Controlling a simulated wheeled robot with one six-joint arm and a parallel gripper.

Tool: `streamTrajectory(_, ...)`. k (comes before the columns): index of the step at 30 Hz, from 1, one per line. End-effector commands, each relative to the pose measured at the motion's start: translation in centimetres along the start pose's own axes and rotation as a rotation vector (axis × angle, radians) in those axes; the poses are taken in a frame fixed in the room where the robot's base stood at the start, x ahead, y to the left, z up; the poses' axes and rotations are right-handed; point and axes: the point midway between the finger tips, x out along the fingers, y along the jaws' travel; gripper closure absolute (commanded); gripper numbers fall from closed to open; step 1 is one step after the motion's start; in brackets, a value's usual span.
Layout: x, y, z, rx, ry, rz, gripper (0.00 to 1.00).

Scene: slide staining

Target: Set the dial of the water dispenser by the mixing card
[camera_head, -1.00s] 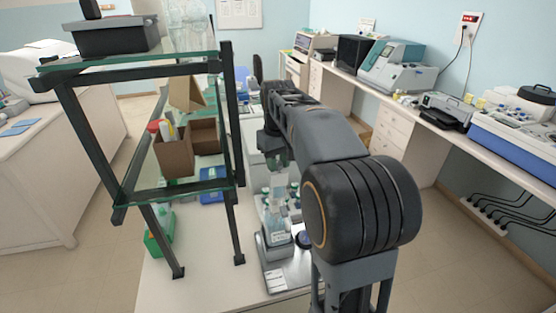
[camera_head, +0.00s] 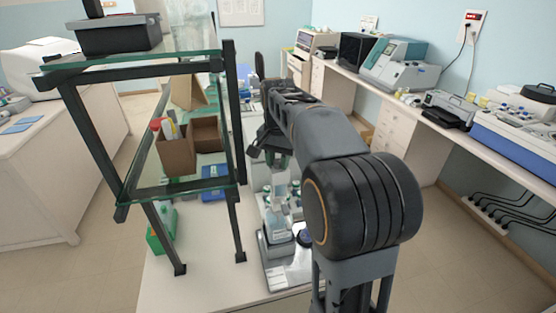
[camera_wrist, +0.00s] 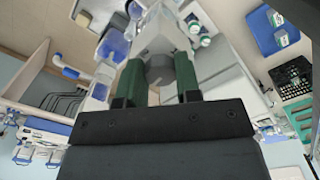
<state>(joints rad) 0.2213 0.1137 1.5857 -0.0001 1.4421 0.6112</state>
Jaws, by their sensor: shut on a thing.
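The water dispenser (camera_head: 279,253) appears to be the grey and clear unit on the bench below my arm; it also shows in the wrist view (camera_wrist: 172,40). My gripper (camera_head: 278,160) is at its upper part, partly hidden by my arm. In the wrist view, the green fingers of my gripper (camera_wrist: 158,78) are on either side of a small grey part, which appears to be the dial (camera_wrist: 157,72), and are shut on it. The dial's markings cannot be read. I cannot make out the mixing card for certain.
A black-framed glass shelf (camera_head: 130,190) stands close left of my arm, holding a cardboard box (camera_head: 178,157). A green container (camera_head: 161,230) is beneath it. Small bottles stand behind the dispenser. A side bench with instruments (camera_head: 400,68) runs along the right wall.

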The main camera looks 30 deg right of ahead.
Motion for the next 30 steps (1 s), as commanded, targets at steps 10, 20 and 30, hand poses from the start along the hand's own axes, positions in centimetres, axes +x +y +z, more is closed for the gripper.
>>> streamTrajectory(10,-0.02,-0.09,-0.01,0.138,0.0,0.0,0.93)
streamTrajectory(20,-0.02,-0.1,-0.02,0.169,0.0,-0.001,0.93)
streamTrajectory(30,-0.03,-0.08,-0.02,0.169,0.0,0.0,0.62)
